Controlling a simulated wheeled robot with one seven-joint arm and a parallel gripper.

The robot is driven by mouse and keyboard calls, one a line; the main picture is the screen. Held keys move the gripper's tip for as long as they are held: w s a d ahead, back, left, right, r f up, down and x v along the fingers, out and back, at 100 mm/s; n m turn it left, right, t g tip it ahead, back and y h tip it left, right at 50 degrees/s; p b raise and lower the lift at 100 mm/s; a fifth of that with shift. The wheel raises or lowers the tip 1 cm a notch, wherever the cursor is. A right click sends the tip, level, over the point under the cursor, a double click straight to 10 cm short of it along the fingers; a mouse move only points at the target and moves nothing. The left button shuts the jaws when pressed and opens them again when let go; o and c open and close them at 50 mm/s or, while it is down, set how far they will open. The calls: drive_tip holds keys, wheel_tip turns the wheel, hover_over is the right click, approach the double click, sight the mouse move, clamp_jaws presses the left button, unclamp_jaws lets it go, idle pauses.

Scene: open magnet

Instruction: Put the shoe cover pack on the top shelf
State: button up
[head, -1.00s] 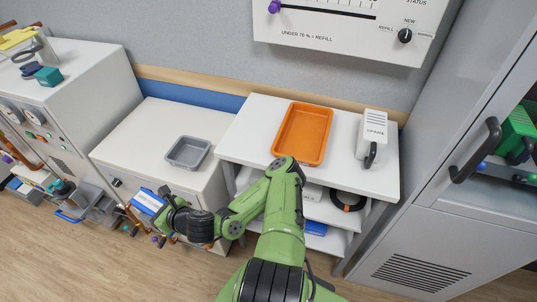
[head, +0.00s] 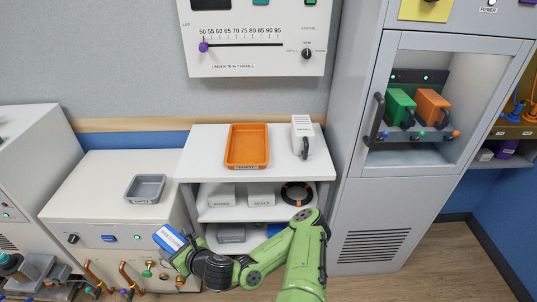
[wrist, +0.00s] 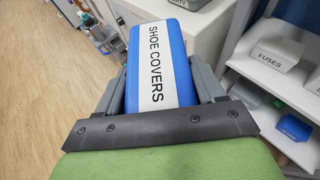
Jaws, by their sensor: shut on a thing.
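The shoe cover pack (head: 170,238) is blue with a white label reading "SHOE COVERS". My gripper (head: 182,253) is shut on it and holds it up in front of the low white cabinet, left of the shelf unit. The wrist view shows the pack (wrist: 157,60) between the two grey fingers. The white shelf unit has a top shelf (head: 212,150) with an orange tray (head: 246,146) and a white spare unit with a dark handle (head: 302,137) on it. Bare top surface shows left of the tray and between the two. My arm hides part of the lower shelves.
The middle shelf (head: 235,213) holds two labelled grey boxes and a black ring (head: 297,193). A grey tray (head: 146,188) sits on the low cabinet (head: 90,190) at left. A tall grey cabinet with a glass door (head: 420,110) stands close at right. A panel hangs above.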

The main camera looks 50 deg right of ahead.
drive_tip(key=shift+a+r+p, duration=0.2)
drive_tip(key=shift+r+p, duration=0.15)
drive_tip(key=shift+r, duration=0.4)
drive_tip(key=shift+w+d+r+p, duration=0.1)
drive_tip(key=shift+d+r+p, duration=0.1)
drive_tip(key=shift+d+p, duration=0.1)
wheel_tip(320, 180, up, 19)
drive_tip(key=p, duration=1.9)
